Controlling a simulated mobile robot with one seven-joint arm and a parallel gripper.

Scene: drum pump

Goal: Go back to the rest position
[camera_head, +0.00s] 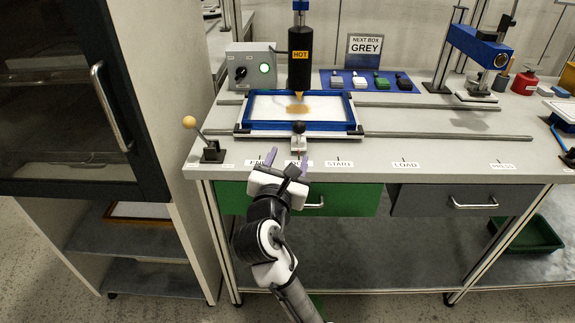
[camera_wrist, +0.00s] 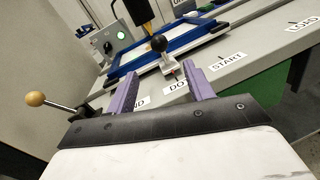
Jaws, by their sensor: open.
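My gripper (camera_head: 285,160) is at the front edge of the bench, above the label row near START. Its two purple fingers are apart with nothing between them; in the wrist view the open gripper (camera_wrist: 158,90) faces the bench. Just beyond the fingertips is a black ball knob (camera_head: 298,127) on a small white carriage block, also in the wrist view (camera_wrist: 159,43). The fingers do not appear to touch it. Behind it lies a blue frame (camera_head: 335,126) with a white inside, carrying an orange-brown patch.
A black HOT tool (camera_head: 300,60) hangs over the frame. A lever with a wooden ball (camera_head: 189,122) stands at the left. A grey control box (camera_head: 250,68) shows a green light. A dark-doored cabinet (camera_head: 70,90) stands left. The floor in front is clear.

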